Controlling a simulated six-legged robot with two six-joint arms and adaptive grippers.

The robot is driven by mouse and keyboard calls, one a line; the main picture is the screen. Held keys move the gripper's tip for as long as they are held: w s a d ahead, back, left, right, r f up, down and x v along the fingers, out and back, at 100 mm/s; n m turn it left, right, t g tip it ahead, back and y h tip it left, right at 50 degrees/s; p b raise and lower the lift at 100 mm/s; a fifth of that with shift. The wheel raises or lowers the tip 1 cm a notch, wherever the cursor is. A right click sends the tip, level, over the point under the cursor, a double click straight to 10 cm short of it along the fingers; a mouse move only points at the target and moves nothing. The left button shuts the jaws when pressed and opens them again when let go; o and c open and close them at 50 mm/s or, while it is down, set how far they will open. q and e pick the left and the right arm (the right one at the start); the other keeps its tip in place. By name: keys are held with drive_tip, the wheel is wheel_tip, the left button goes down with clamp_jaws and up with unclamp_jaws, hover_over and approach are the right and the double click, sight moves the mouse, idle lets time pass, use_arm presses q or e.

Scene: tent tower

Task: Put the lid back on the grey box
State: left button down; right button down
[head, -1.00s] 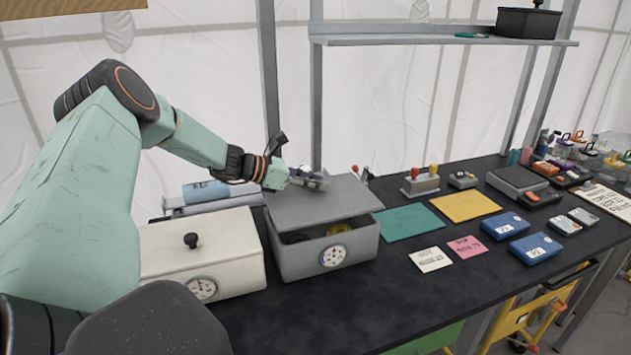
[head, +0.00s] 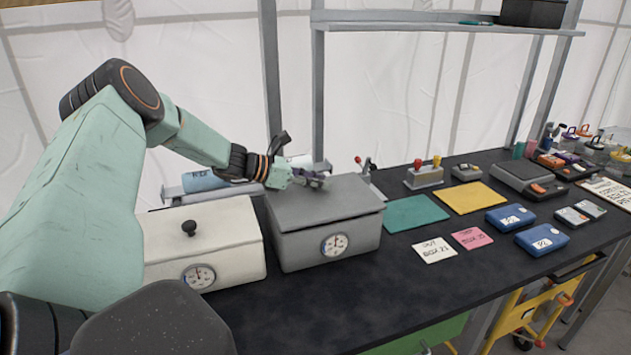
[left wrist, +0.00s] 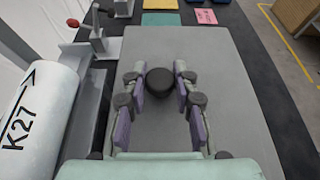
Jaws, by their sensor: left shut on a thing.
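The grey box (head: 298,252) stands on the dark table, with a round dial on its front. Its grey lid (head: 335,202) lies over the box top, and the inside is hidden. Whether it sits fully flush all round I cannot tell. My left gripper (head: 319,180) is above the lid's back part. In the left wrist view, its fingers (left wrist: 163,84) are shut on the lid's dark round knob (left wrist: 161,94), and the lid (left wrist: 212,60) spreads out below. My right gripper is not in view.
A white box (head: 212,238) with a black knob stands close at the left. A blue-white cylinder marked K27 (left wrist: 33,115) lies behind. A green mat (head: 414,213), a yellow mat (head: 470,197), cards and blue cases lie to the right. The front table strip is clear.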

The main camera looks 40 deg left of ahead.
use_arm(q)
drive_tip(key=shift+w, duration=0.15)
drive_tip(key=shift+f, duration=0.1)
drive_tip(key=shift+s+a, duration=0.25)
drive_tip(key=shift+s, duration=0.2)
drive_tip(key=shift+w+d+f+b, duration=0.2)
drive_tip(key=shift+w+b, duration=0.15)
drive_tip(key=shift+f, duration=0.1)
